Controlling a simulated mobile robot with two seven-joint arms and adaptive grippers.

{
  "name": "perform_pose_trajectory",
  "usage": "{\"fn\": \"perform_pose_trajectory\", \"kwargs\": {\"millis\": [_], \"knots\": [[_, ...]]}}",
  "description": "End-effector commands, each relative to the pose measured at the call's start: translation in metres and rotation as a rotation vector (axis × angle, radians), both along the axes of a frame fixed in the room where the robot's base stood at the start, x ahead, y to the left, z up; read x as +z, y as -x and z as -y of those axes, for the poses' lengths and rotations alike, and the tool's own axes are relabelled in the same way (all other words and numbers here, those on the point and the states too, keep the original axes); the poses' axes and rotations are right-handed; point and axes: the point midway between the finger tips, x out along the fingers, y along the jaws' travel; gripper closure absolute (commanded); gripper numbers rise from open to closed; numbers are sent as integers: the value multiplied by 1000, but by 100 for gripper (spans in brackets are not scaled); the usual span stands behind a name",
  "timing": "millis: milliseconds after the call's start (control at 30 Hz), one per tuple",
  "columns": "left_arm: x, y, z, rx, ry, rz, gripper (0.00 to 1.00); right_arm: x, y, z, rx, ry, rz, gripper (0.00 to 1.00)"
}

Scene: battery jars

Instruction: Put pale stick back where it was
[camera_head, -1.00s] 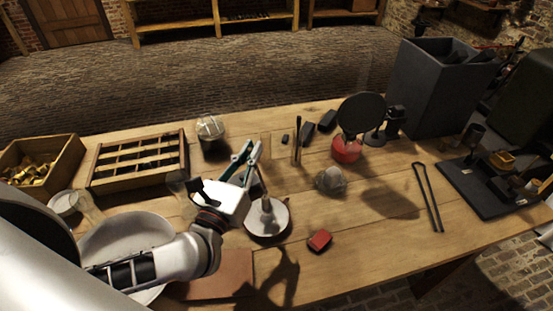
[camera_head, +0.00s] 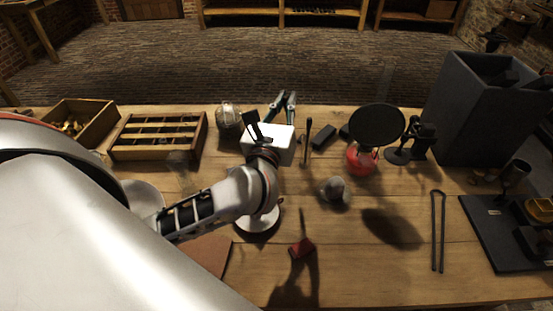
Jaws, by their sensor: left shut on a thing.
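My left gripper (camera_head: 281,100) reaches over the far middle of the table, its green-grey fingers pointing away from me. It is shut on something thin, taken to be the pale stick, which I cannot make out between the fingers. The white gripper body hides the table just below it. A dark upright stick (camera_head: 307,132) stands just right of the gripper, apart from it. My right gripper is not in view.
A glass jar (camera_head: 229,117) stands close left of the gripper. Dark blocks (camera_head: 323,137), a red-based burner (camera_head: 361,160) and a round dark disc (camera_head: 377,125) are to the right. A divided wooden tray (camera_head: 160,153) lies left.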

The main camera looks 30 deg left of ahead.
Motion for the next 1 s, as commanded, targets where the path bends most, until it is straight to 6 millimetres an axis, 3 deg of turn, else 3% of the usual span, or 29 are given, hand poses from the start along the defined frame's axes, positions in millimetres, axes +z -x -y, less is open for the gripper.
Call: {"fn": "perform_pose_trajectory", "kwargs": {"millis": [33,233,333,467,567,1000], "knots": [[20,-9,-10,55,7,-5,100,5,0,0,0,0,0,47],[69,-36,-49,248,-11,-70,100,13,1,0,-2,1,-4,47],[84,-44,-60,302,-22,-100,100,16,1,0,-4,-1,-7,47],[90,-49,-66,328,-32,-124,100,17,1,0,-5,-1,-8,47],[78,-50,-67,332,-37,-133,100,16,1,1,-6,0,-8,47],[-27,-49,-67,330,-41,-133,100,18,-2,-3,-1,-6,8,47]]}}
